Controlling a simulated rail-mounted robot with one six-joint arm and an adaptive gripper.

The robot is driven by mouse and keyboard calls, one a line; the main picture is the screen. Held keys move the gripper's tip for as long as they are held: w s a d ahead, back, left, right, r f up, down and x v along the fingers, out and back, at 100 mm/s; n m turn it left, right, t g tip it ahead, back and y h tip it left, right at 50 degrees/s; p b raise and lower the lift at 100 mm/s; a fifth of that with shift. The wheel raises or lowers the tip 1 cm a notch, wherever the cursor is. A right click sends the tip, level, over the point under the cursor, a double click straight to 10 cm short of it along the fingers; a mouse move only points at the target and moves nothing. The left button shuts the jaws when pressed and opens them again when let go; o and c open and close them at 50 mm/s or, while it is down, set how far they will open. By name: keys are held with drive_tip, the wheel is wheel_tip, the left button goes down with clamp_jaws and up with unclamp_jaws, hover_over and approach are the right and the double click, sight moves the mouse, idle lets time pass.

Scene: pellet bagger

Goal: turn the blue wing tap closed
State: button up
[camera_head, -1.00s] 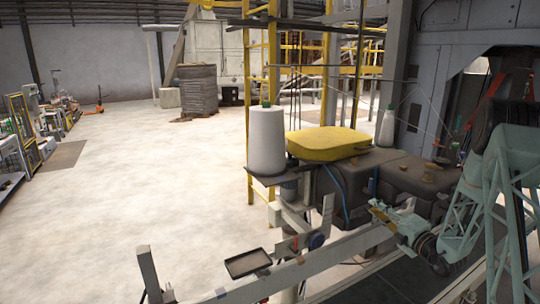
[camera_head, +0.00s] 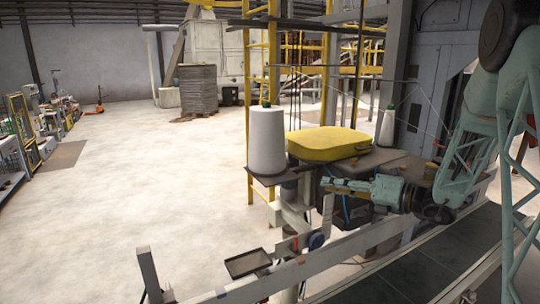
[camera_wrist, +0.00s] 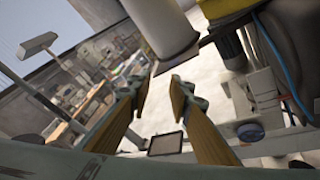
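My gripper (camera_head: 326,184) points left in the head view, in front of the dark machine body below the yellow cover. In the wrist view my gripper (camera_wrist: 157,88) has its two yellow-sided fingers apart with nothing between them. A dark blue round part (camera_head: 316,241) sits on the rail bracket, below and slightly left of the gripper. The blue part also shows in the wrist view (camera_wrist: 250,131), right of the fingers and apart from them. I cannot tell whether it is the wing tap; no wings can be made out.
A white thread cone (camera_head: 266,142) stands on a small plate left of the yellow cover (camera_head: 328,144). A second cone (camera_head: 387,127) stands behind. A small dark tray (camera_head: 248,263) sits beside the long grey rail (camera_head: 350,246).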

drive_tip(key=s+a+r+n+g, duration=0.3)
drive_tip(key=s+a+n, duration=0.1)
drive_tip(key=s+a, duration=0.25)
drive_tip(key=s+a+r+n+g, duration=0.2)
drive_tip(key=s+a+r+n, duration=0.25)
drive_tip(key=s, duration=0.35)
drive_tip(key=s+a+r+n+g+h, duration=0.15)
drive_tip(key=s+n, duration=0.25)
drive_tip(key=s, duration=0.5)
drive_tip(key=s+a+n+g+h, duration=0.1)
drive_tip(key=s+a+n+g, duration=0.15)
drive_tip(key=s+n, duration=0.45)
drive_tip(key=s+d+n+h, duration=0.3)
drive_tip(key=s+n+h, duration=0.15)
drive_tip(key=s, duration=1.15)
drive_tip(key=s+d+r+n+t+h, duration=0.1)
drive_tip(key=s+d+n+h, duration=0.4)
drive_tip(key=s+d+n, duration=0.5)
drive_tip(key=shift+s+d+n+t+h, duration=0.3)
drive_tip(key=shift+s+d+n+t, duration=0.1)
drive_tip(key=shift+s+d+t, duration=0.4)
